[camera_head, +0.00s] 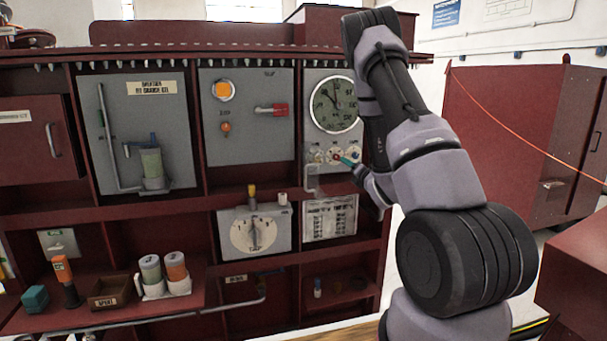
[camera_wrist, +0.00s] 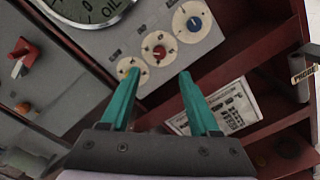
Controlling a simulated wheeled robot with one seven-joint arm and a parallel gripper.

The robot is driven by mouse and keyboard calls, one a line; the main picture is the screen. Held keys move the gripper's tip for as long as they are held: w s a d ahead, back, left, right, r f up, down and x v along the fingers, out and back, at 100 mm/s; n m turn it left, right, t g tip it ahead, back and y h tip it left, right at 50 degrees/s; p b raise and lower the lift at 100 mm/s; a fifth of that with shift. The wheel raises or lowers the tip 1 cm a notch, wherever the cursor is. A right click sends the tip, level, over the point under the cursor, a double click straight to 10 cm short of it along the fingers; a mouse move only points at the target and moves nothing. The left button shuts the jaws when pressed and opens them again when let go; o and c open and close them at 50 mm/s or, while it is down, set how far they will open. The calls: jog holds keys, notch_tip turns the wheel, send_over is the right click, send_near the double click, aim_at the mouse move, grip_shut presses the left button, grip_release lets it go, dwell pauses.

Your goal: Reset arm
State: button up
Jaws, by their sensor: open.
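My gripper (camera_wrist: 157,98) is open and empty in the wrist view, its two green fingers apart. In the head view my arm reaches up and then down in front of the cabinet's right side. My gripper (camera_head: 345,160) is small there, close in front of the dial row below the round gauge (camera_head: 334,104). Whether it touches the panel I cannot tell.
A red switch handle (camera_head: 272,109) sticks out left of the gauge. A shelf ledge (camera_head: 180,209) runs below the panels. A large dial box (camera_head: 255,232) and a printed plate (camera_head: 330,218) sit beneath. Cans (camera_head: 163,274) stand on the lower left shelf.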

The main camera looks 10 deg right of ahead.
jog(key=s+a+r+m+g+h, duration=0.1)
jog(key=s+r+m+g+h, duration=0.15)
jog(key=r+m, duration=0.6)
jog(key=s+r+m+g+h, duration=0.15)
jog(key=s+r+m, duration=0.25)
jog(key=r+m, duration=0.45)
jog(key=s+a+r+m+g+y, duration=0.1)
jog(key=s+a+m, duration=0.3)
jog(key=s, duration=0.6)
jog(key=s+a+r+m+g+y, duration=0.1)
jog(key=s+a+m, duration=0.4)
jog(key=s, duration=0.5)
jog(key=s+a+r+m+g+y, duration=0.2)
jog(key=s+a+m+g, duration=0.3)
jog(key=s, duration=0.5)
jog(key=shift+a+m+y, duration=0.2)
jog(key=shift+m+y, duration=0.1)
jog(key=shift+y, duration=0.4)
jog(key=shift+r, duration=0.1)
